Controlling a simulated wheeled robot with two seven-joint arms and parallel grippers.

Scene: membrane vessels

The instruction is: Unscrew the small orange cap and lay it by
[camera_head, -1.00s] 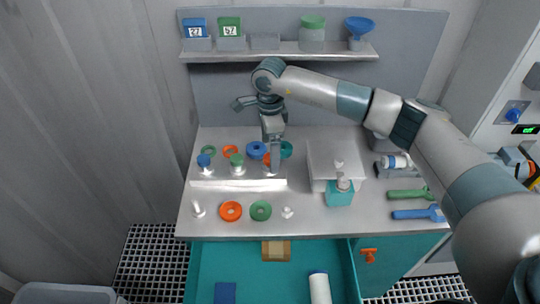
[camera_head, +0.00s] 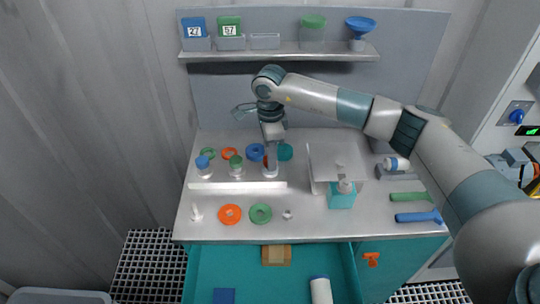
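Three small clear vessels stand in a row behind a white strip on the bench. The left one has a blue cap (camera_head: 203,162) and the middle one a green cap (camera_head: 236,160). At the right-hand vessel (camera_head: 270,172), a bit of orange (camera_head: 266,160), likely the small orange cap, shows beside my fingers. My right gripper (camera_head: 269,155) points down over this vessel, with its fingers at the cap. The fingers are too small and turned too edge-on to show whether they grip. My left gripper is out of view.
Loose orange (camera_head: 230,214) and green (camera_head: 260,213) rings lie in front. More rings and a teal round piece (camera_head: 285,152) lie behind the vessels. A grey block with a teal holder (camera_head: 341,198) stands right. Below is an open teal drawer (camera_head: 205,262).

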